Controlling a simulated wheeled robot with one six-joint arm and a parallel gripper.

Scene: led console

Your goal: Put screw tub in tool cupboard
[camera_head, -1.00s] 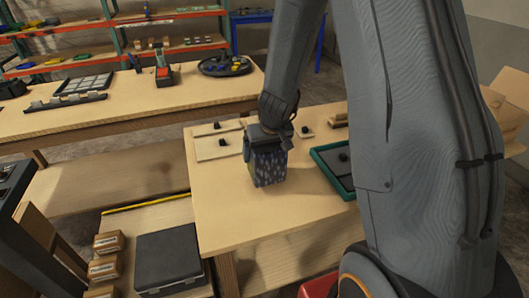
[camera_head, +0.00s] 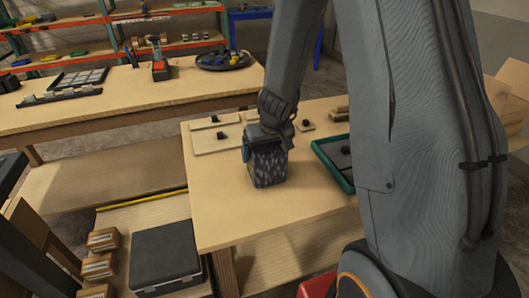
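The screw tub (camera_head: 268,169) is a small box with a dark, speckled surface, in the middle of the head view over the light wooden table (camera_head: 225,218). My gripper (camera_head: 266,146) points down and is closed around the tub's upper part, with a bluish finger along its left side. My gripper and wrist hide the tub's top. I cannot tell whether its underside touches the table. I cannot pick out a tool cupboard in this view.
Flat boards with dark knobs (camera_head: 217,139) and a green-rimmed tray (camera_head: 331,160) lie on the table near the tub. A black case (camera_head: 165,257) and cardboard boxes (camera_head: 100,264) are at lower left. Another bench (camera_head: 135,92) stands behind. The table's front left is bare.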

